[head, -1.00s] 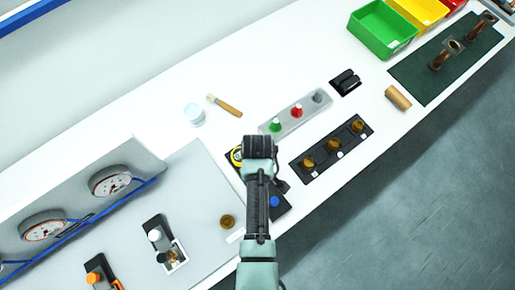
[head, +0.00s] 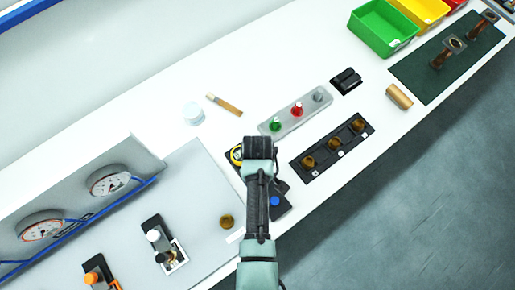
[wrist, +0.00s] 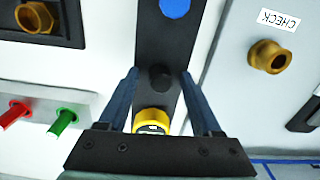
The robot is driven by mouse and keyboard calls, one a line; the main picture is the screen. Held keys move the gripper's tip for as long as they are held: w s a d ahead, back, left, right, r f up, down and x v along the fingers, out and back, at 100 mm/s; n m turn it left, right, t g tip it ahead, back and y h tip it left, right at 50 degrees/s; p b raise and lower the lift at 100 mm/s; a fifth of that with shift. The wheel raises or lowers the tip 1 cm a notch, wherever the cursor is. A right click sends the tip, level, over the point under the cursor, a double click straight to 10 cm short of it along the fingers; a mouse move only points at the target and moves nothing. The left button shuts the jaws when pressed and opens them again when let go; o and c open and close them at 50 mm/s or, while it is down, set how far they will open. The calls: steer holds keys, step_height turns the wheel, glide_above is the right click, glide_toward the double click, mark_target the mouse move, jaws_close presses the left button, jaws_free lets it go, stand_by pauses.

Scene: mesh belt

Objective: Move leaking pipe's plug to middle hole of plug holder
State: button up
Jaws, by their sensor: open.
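The plug holder (head: 345,136) is a black strip with three brass fittings in a row; the middle one (head: 333,143) sits by a white label. I cannot tell whether these are plugs or empty sockets. One end of the holder shows at the top left of the wrist view (wrist: 75,22). A brass fitting (head: 226,222) on the grey panel lies by a CHECK label (wrist: 278,19) in the wrist view. Two brown pipes (head: 443,57) stand upright on a green mat; no leak is visible. My gripper (wrist: 160,72) is open above a dark strip, with nothing held.
A grey block (head: 287,122) carries green, red and grey pegs. A brush (head: 227,105) lies behind.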

step_height(320, 180, up, 13)
steer(key=b, duration=0.2)
stand_by(0.4)
stand_by(0.4)
